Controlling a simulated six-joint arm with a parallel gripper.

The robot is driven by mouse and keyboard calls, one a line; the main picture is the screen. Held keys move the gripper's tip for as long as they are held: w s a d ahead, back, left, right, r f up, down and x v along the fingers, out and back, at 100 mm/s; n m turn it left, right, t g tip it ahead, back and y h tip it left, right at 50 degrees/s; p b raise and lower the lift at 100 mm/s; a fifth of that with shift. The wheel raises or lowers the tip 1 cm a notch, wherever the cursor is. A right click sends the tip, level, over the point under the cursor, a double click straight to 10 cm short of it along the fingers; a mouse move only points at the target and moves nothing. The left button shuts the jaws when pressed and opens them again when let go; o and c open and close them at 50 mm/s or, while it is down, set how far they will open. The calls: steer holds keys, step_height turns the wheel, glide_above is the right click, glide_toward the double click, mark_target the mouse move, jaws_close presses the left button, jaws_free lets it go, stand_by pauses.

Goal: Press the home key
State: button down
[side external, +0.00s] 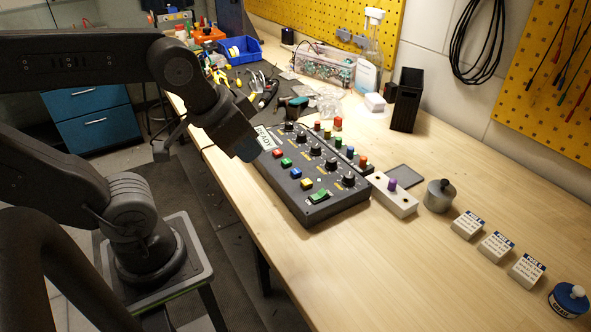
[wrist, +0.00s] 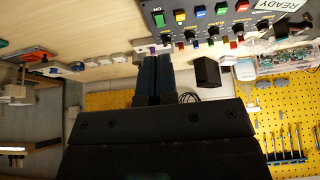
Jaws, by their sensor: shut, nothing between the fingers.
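A dark control panel (side external: 330,207) lies on the wooden bench, with a row of square keys: red (side external: 277,152), green (side external: 286,162), blue (side external: 296,173) and yellow (side external: 307,184). A larger green rocker (side external: 318,196) is at its near end. A sign reading READY (side external: 265,139) is at the far end. The key labels are too small to read, so I cannot tell which key is home. My gripper (side external: 246,152) is beside the panel's far left end, near the sign, apart from the keys. In the wrist view its fingers (wrist: 152,66) are together and empty, with the panel (wrist: 215,35) beyond them.
Black knobs (side external: 331,164) and coloured posts stand right of the keys. A white block with a purple knob (side external: 394,196), a metal pot (side external: 438,197) and several labelled blocks (side external: 467,225) stand to the right. A black bin (side external: 406,100) stands behind. The near bench strip is clear.

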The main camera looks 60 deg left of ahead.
stand_by(0.3)
steer(key=w+a+r+m+t+y, duration=0.1)
steer(key=w+a+m+t+y, duration=0.3)
steer(key=w+a, duration=0.3)
steer(key=m+g+h, duration=0.1)
steer(key=m+h, duration=0.6)
steer(key=m, duration=2)
glide_above(294, 170)
steer(key=shift+f, duration=2.25)
steer(key=shift+f, duration=4.4)
steer(key=shift+f, duration=0.15)
